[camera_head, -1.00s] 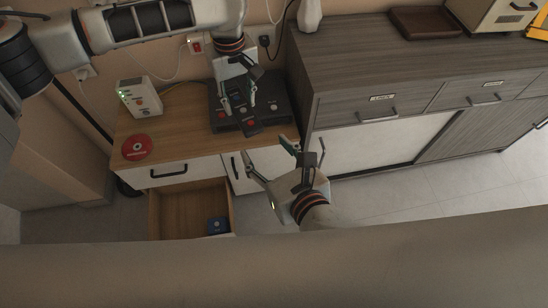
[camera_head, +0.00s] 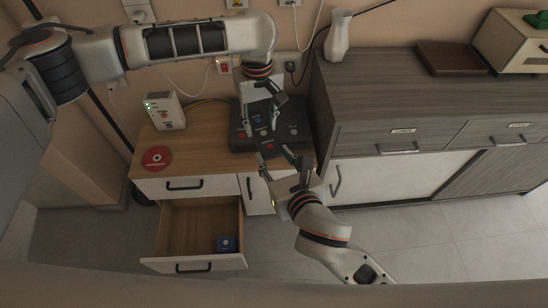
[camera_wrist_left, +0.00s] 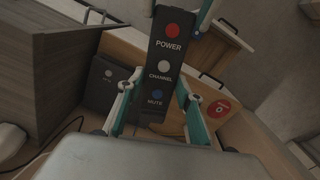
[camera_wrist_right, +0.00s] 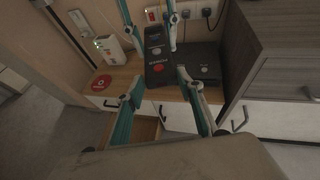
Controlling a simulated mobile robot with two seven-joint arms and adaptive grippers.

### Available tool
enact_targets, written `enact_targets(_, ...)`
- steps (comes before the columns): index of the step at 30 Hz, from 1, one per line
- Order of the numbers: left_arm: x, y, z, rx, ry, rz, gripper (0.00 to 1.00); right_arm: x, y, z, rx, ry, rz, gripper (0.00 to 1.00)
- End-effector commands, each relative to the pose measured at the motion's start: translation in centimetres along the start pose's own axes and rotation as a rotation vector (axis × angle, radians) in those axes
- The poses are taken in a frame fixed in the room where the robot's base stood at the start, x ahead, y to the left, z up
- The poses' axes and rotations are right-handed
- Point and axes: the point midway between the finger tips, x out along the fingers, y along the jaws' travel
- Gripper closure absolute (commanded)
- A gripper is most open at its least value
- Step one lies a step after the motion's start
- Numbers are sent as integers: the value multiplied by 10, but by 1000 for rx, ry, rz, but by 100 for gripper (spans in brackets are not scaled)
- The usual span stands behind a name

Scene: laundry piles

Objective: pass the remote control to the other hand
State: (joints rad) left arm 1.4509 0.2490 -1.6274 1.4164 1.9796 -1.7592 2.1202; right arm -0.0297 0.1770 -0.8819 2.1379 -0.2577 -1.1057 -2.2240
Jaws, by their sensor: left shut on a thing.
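The remote control (camera_head: 268,145) is a dark slim bar; the left wrist view (camera_wrist_left: 168,62) shows its red POWER, white CHANNEL and blue MUTE buttons. My left gripper (camera_head: 262,124) is shut on its MUTE end and holds it above the cabinet. My right gripper (camera_head: 277,163) is below it in the head view, open, with its fingers pointing up at the POWER end. In the right wrist view the remote (camera_wrist_right: 158,70) lies between the right fingers (camera_wrist_right: 158,88), with gaps on both sides; I cannot tell how deep it sits between them.
A black box (camera_head: 294,128), a white router (camera_head: 164,110) and a red disc (camera_head: 157,157) are on the small wooden cabinet (camera_head: 198,150). Its open drawer (camera_head: 190,222) holds a blue item (camera_head: 226,243). A grey sideboard (camera_head: 400,100) with a white vase (camera_head: 338,35) stands right.

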Motion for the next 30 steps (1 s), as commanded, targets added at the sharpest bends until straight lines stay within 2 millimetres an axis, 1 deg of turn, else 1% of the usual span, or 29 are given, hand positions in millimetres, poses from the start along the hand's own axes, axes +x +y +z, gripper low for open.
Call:
enact_targets(1,-1,2,1,-4,-2,6,100,-1,4,0,4,-1,9,83)
enact_targets(2,-1,2,1,-5,-2,6,100,-1,4,0,4,-1,10,89)
enact_targets(4,-1,3,1,-5,-3,7,100,-1,5,0,5,-1,12,89)
enact_targets(5,-1,3,1,-5,-3,8,59,-1,5,1,6,-3,13,89)
enact_targets(6,-1,3,1,-5,-3,8,49,-1,6,1,6,-3,14,89)
enact_targets(7,-1,3,2,-5,-3,8,45,-1,6,1,6,-3,14,89)
enact_targets(16,-1,2,1,-4,-2,6,45,-1,4,1,5,-2,10,89)
enact_targets(20,-8,2,0,-4,-1,6,45,-1,4,1,4,-2,9,89)
enact_targets(23,-22,2,0,-4,1,8,45,-1,4,1,4,-2,9,89)
enact_targets(30,-72,2,0,-4,2,8,45,-1,3,1,4,-2,8,89)
